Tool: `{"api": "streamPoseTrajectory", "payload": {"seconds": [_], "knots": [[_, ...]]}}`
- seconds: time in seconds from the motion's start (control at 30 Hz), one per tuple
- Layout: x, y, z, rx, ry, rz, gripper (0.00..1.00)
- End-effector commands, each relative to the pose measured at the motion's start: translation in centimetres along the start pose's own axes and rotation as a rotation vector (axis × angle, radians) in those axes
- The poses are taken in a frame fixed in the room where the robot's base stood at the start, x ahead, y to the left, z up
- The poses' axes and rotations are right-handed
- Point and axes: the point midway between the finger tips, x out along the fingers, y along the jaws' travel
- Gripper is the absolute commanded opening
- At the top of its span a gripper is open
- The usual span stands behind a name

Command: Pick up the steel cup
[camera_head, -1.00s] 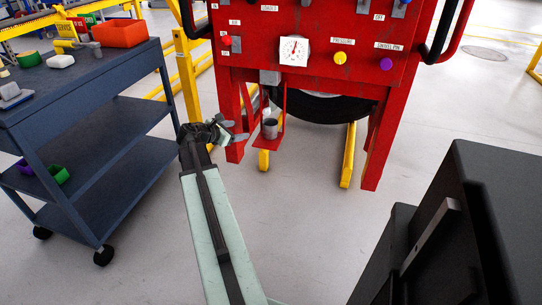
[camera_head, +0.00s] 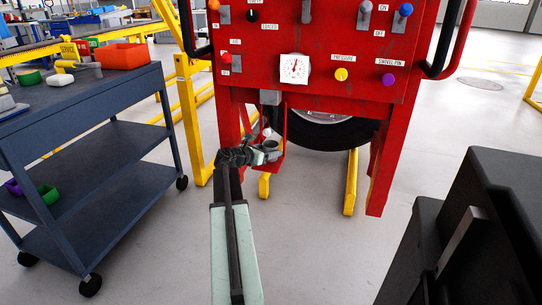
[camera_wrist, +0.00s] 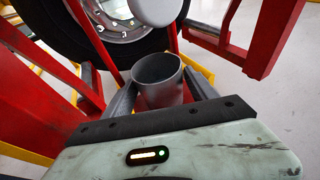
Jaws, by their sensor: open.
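The steel cup (camera_wrist: 158,78) is a grey, open-topped cylinder. In the wrist view it stands between the two fingers of my gripper (camera_wrist: 160,95), with its mouth toward the camera. The fingers are apart, one on each side of the cup; I cannot tell whether either touches it. In the head view the cup (camera_head: 271,147) shows small at the red stand, partly hidden by my gripper (camera_head: 262,154). The small red shelf beneath the cup is mostly hidden.
A pale grey rounded part (camera_wrist: 156,8) hangs just above and beyond the cup. The red control panel (camera_head: 310,90) and a black-tyred wheel (camera_head: 335,133) are behind. A dark blue cart (camera_head: 90,110) stands left.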

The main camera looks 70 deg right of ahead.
Motion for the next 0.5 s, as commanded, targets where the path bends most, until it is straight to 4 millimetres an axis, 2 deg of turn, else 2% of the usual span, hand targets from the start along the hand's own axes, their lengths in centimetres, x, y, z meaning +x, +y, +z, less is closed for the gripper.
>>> {"api": "streamPoseTrajectory", "payload": {"seconds": [0.03,0.07,0.27,0.37,0.5], "knots": [[1.11,0.12,-0.2,0.001,0.0,-0.001,0.67],[1.39,0.11,-0.16,0.001,0.0,-0.001,0.67],[1.46,0.0,0.0,0.0,0.0,0.0,0.67],[1.46,-0.01,0.0,0.0,0.0,0.0,0.44],[1.45,-0.02,0.01,0.0,0.0,0.0,0.06]]}}
